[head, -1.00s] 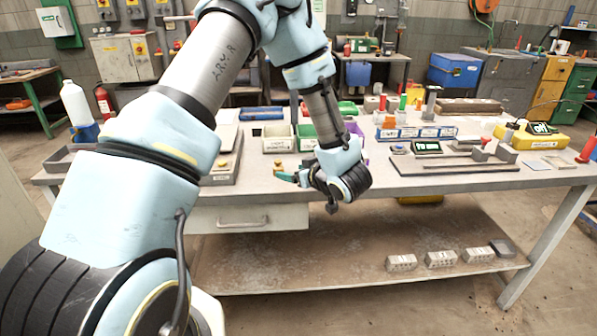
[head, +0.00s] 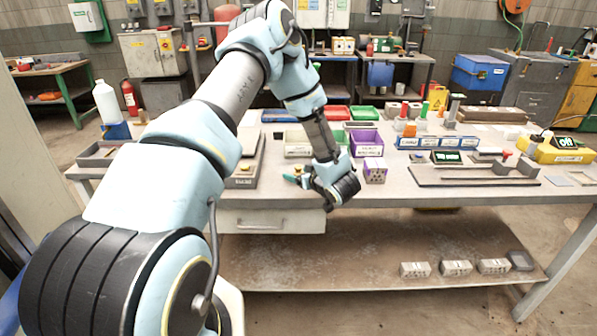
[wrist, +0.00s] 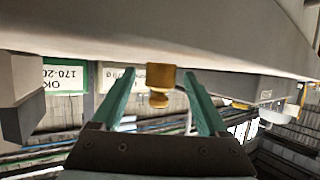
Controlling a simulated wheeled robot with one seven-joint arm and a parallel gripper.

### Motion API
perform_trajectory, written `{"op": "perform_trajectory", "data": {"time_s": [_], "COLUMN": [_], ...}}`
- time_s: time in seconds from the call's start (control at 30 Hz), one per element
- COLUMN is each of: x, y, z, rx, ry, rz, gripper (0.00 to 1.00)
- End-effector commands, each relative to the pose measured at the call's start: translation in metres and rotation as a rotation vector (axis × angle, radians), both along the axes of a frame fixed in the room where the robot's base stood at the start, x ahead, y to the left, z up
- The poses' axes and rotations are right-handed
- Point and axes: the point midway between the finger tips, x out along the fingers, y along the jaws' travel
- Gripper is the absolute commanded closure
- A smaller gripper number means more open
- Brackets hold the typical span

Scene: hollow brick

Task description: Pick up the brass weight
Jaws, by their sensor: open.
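The brass weight (wrist: 159,84) is a small golden knobbed cylinder. In the wrist view, which looks upside down, it stands at the bench surface, between the two teal fingers of my gripper (wrist: 160,72). The fingers are open, with a visible gap on either side of the weight. In the head view my gripper (head: 297,178) is low over the front edge of the bench, left of a purple-and-white hollow brick. The weight is small and hard to make out there.
The hollow brick (head: 375,170) and a purple bin (head: 366,140) are right of my gripper. A flat scale-like device (head: 245,172) is left. A metal tray (head: 470,175) lies farther right. Several grey bricks (head: 456,268) sit on the lower shelf. A drawer (head: 262,220) hangs below the bench top.

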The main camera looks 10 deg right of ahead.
Motion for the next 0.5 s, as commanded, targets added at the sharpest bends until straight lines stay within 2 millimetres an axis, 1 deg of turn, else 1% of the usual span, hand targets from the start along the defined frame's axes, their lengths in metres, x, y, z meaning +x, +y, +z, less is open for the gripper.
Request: {"op": "perform_trajectory", "data": {"time_s": [0.23,0.5], "x": [0.0011,0.0009], "y": [0.0004,0.0002], "z": [-0.0011,-0.0008], "rx": [0.001,0.001], "ry": [0.0,0.0], "rz": [-0.001,-0.001], "gripper": [0.24,0.55]}}
